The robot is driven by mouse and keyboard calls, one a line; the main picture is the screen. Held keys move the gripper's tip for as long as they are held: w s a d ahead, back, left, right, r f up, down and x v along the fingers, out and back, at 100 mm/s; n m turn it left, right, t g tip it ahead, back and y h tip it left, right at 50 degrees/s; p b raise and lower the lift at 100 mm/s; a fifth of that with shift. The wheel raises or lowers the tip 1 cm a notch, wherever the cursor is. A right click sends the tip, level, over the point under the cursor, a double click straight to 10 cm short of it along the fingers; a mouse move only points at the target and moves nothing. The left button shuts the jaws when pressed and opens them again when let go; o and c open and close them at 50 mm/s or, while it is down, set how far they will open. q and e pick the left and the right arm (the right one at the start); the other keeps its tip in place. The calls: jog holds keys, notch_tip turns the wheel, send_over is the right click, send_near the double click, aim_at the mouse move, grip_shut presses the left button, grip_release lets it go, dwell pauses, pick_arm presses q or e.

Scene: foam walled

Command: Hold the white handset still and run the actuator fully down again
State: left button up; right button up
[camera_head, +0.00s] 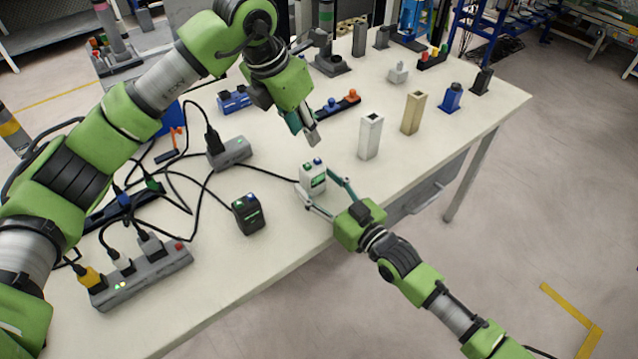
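A black handheld unit (249,213) stands left of the handset. A grey power strip (143,274) with plugs and a grey box (229,153) trail black cables across the left. A white post (370,136), beige post (412,112) and blue block (451,97) stand right.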

jog(key=c, duration=1)
pick_arm(q)
grip_shut()
